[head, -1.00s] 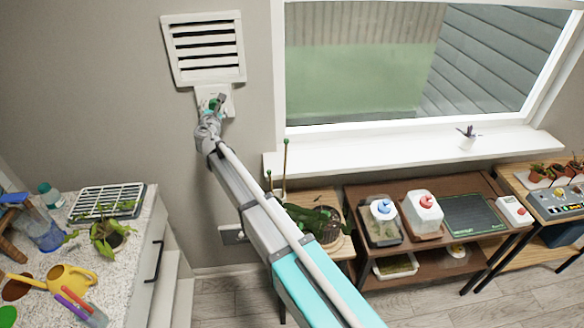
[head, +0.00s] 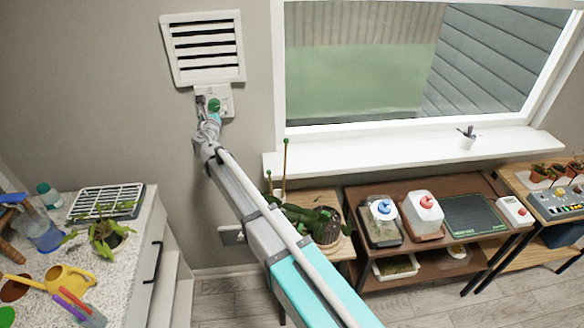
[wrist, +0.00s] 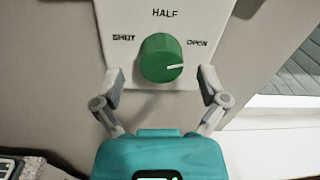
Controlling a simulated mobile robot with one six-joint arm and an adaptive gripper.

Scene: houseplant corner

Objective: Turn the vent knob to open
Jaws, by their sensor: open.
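The green vent knob (wrist: 160,60) sits on a white plate (wrist: 115,20) marked SHUT at left, HALF at top and OPEN at right. Its white pointer line aims right, a little below the OPEN label. The knob also shows in the head view (head: 214,104), under the slatted wall vent (head: 204,50). My gripper (wrist: 162,80) is open, its two fingers apart on either side of the knob's lower part. The fingertips appear clear of the knob. In the head view my gripper (head: 207,118) is just below the knob.
A window with a white sill (head: 420,148) is right of the vent. Below are a brown shelf (head: 440,185) with several items and a potted plant (head: 325,228). A speckled counter (head: 60,250) with a watering can (head: 68,280) is at left.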

